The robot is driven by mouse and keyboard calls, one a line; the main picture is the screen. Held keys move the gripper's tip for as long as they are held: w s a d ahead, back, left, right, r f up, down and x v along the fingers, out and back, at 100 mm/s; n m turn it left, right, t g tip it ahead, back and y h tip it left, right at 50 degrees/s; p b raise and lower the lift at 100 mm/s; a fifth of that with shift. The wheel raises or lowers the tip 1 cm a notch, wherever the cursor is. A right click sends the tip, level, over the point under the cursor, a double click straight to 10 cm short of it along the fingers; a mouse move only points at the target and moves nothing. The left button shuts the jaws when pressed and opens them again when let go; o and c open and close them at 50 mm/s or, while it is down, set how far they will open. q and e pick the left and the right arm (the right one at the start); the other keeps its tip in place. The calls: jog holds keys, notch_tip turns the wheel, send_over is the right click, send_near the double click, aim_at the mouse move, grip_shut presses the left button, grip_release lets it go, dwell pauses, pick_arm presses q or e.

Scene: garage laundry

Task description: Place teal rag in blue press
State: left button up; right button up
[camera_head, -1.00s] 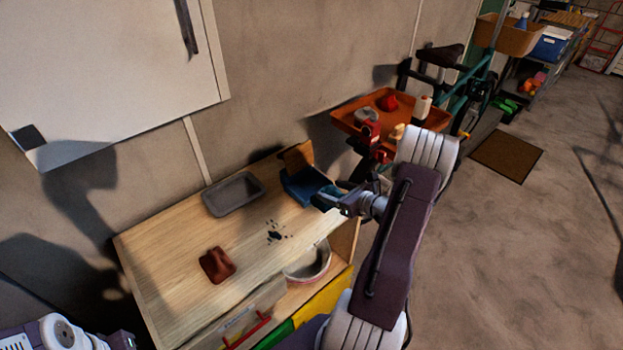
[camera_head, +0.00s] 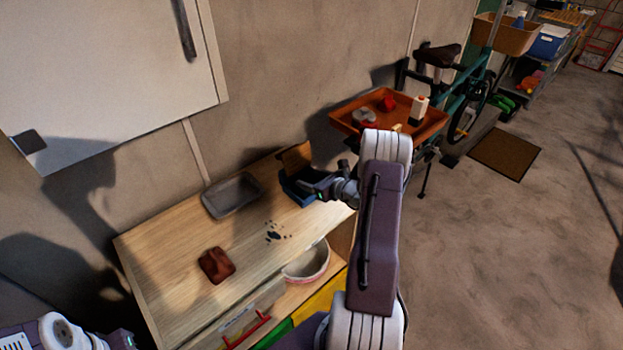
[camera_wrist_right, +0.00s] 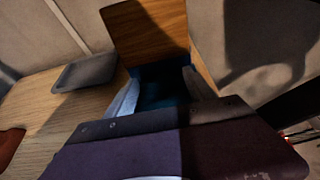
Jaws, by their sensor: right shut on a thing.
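The blue press (camera_head: 292,190) stands at the back right of the wooden bench, its wooden flap (camera_head: 296,157) raised. In the right wrist view the flap (camera_wrist_right: 150,32) stands upright behind the press's dark blue inside (camera_wrist_right: 160,72). My right gripper (camera_head: 308,189) is at the press, over its opening, and is shut on the teal rag. The rag is hardly distinguishable; a dark teal patch (camera_wrist_right: 163,92) shows between the pale sides in the wrist view. My left arm shows at the bottom left; its gripper's fingers cannot be made out.
A grey tray (camera_head: 232,194) sits left of the press. A dark red cloth-like item (camera_head: 216,265) and dark specks (camera_head: 275,233) lie on the bench (camera_head: 165,250). An orange tray (camera_head: 432,120) with items stands beyond.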

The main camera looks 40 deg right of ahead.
jog(key=shift+f, duration=0.15)
jog(key=o, duration=1.4)
